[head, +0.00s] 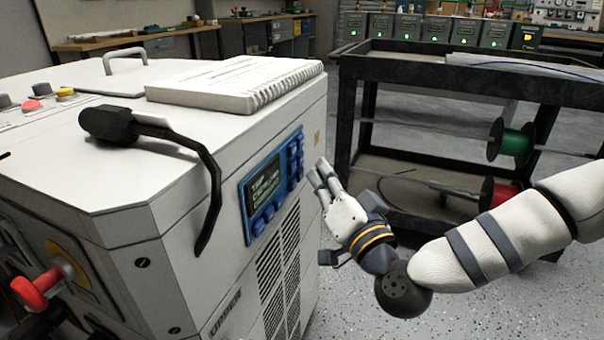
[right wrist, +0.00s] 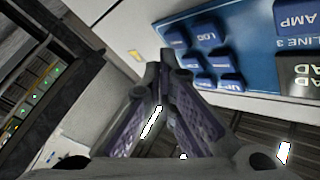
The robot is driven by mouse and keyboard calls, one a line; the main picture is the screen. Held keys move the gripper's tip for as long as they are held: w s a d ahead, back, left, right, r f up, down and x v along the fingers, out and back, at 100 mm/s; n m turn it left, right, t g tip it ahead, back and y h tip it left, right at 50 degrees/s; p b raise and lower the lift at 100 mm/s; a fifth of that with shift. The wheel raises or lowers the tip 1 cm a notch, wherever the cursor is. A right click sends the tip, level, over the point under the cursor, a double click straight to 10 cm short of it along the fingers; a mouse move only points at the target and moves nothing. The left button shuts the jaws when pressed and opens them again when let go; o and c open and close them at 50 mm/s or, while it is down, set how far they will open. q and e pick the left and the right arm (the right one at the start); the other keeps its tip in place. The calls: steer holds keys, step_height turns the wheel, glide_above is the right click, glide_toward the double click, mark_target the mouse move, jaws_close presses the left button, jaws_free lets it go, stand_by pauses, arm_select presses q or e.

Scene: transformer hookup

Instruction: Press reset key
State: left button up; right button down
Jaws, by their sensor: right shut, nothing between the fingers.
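A blue control panel (head: 272,185) with a dark screen and blue keys is set in the side of the white cabinet (head: 170,215). In the right wrist view the panel (right wrist: 245,50) fills the upper right, with several blue keys (right wrist: 207,62) on it. Some key labels, such as LOG, can be read; I cannot make out which key is reset. My right gripper (head: 322,172) is shut and empty, its fingertips close to the panel's right end. In the right wrist view its fingertips (right wrist: 167,65) appear just beside the keys; I cannot tell whether they touch. My left gripper is not in view.
A ring-bound notebook (head: 235,85) and a black-handled lever (head: 150,128) are on the cabinet top. A red knob (head: 36,290) sticks out at its left. A dark cart (head: 350,110) with green (head: 513,145) and red spools stands behind my right arm. Floor between is clear.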

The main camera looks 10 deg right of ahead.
steer(key=shift+w+a, duration=0.1)
steer(key=shift+a, duration=0.05)
steer(key=shift+w+a, duration=0.25)
steer(key=shift+a, duration=0.1)
stand_by(0.6)
steer(key=shift+d, duration=0.1)
steer(key=shift+s+d+p, duration=0.5)
steer(key=shift+d, duration=0.05)
steer(key=shift+d, duration=0.1)
